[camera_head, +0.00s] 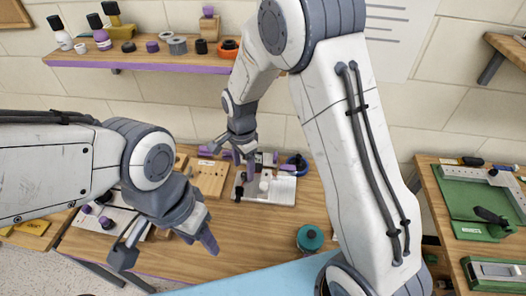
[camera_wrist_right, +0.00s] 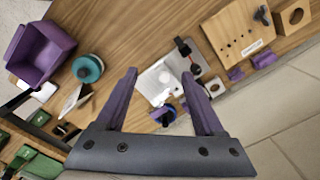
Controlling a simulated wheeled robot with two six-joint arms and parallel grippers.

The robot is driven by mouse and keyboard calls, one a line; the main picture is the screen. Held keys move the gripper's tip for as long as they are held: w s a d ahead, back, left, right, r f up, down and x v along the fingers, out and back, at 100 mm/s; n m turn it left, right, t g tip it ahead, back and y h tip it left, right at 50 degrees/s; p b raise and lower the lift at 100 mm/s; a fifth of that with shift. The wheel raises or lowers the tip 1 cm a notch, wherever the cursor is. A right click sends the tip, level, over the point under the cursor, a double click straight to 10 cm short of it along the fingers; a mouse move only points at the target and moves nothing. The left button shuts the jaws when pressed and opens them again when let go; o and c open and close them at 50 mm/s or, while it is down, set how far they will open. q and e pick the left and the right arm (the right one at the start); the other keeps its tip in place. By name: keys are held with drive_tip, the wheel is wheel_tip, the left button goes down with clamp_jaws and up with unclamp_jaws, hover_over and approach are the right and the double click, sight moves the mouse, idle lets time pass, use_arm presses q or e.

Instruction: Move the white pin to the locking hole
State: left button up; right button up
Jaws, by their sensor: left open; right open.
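A pale plate (camera_head: 283,192) with a small mechanism lies on the wooden table; it also shows in the right wrist view (camera_wrist_right: 150,82). A small white piece (camera_head: 264,185) on it looks like the white pin; in the right wrist view a white piece (camera_wrist_right: 165,77) shows between the fingertips' lines. I cannot make out the locking hole. My right gripper (camera_head: 230,162) is open above the plate, its purple fingers (camera_wrist_right: 160,74) apart with nothing between them. My left gripper (camera_head: 165,250) is open and empty above the table's front left part, away from the plate.
A purple bin (camera_wrist_right: 40,52) shows in the right wrist view. A shelf (camera_head: 150,58) hangs behind. A green tray (camera_head: 470,200) sits on the right table.

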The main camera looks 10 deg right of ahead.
sight(264, 184)
drive_tip(key=w+d+f+m+p, duration=0.2)
drive_tip(key=w+d+f+m, duration=0.4)
drive_tip(key=d+f+m, duration=0.25)
drive_tip(key=shift+m, duration=0.45)
drive_tip(key=shift+a+f+b, duration=0.15)
drive_tip(key=shift+f+b, duration=1)
drive_tip(key=shift+f, duration=0.65)
drive_tip(key=shift+a+f+b, duration=0.2)
drive_tip(key=shift+f+b, duration=0.95)
drive_tip(key=shift+f, duration=0.65)
drive_tip(key=shift+a+f+b, duration=0.15)
drive_tip(key=shift+f+b, duration=1)
drive_tip(key=shift+f, duration=0.65)
drive_tip(key=shift+r, duration=0.1)
drive_tip(key=c, duration=1)
